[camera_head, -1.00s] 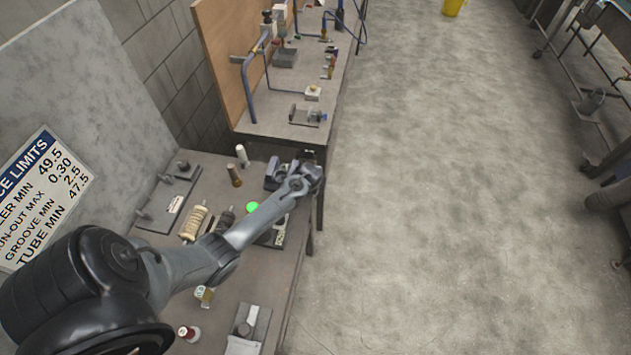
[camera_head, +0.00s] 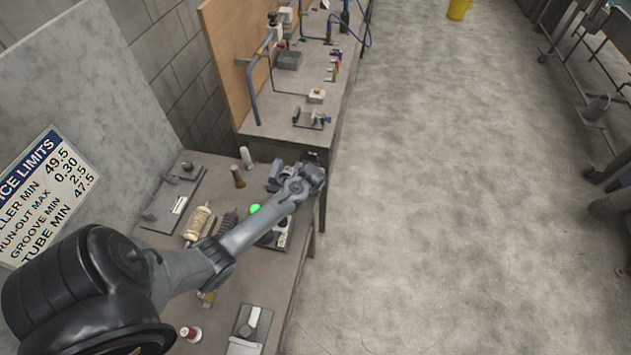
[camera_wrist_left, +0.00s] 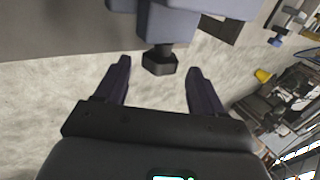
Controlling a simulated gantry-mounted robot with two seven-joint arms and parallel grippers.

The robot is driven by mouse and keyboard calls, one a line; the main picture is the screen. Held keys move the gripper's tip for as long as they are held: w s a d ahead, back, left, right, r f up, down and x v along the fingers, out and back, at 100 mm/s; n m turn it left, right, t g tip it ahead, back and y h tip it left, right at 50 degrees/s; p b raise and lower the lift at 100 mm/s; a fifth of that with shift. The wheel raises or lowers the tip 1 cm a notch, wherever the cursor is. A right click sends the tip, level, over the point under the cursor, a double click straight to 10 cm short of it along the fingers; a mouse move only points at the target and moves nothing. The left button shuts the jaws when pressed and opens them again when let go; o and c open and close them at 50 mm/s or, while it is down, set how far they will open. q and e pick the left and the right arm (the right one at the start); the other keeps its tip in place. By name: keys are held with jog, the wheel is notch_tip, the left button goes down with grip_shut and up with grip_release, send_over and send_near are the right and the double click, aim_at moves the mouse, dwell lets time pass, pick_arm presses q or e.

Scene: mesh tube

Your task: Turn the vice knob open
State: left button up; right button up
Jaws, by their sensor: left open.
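The blue-grey vice (camera_head: 273,178) is near the right edge of the bench, partly hidden by my left arm in the head view. In the left wrist view, the vice body (camera_wrist_left: 168,22) is at the top, with its dark faceted knob (camera_wrist_left: 160,62) on a short shaft pointing toward my gripper. My left gripper (camera_wrist_left: 160,68) is open. Its two fingers are on either side of the knob, with a gap on each side and no visible contact. In the head view, my left gripper (camera_head: 315,177) is at the bench edge; its fingers are hard to make out. My right gripper is not in view.
A white cylinder (camera_head: 246,157) and a brown one (camera_head: 238,177) stand behind the vice. The floor (camera_head: 440,200) to the right is open.

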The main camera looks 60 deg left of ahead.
pick_arm(q)
jog(key=v, duration=0.8)
jog(key=shift+r, duration=0.15)
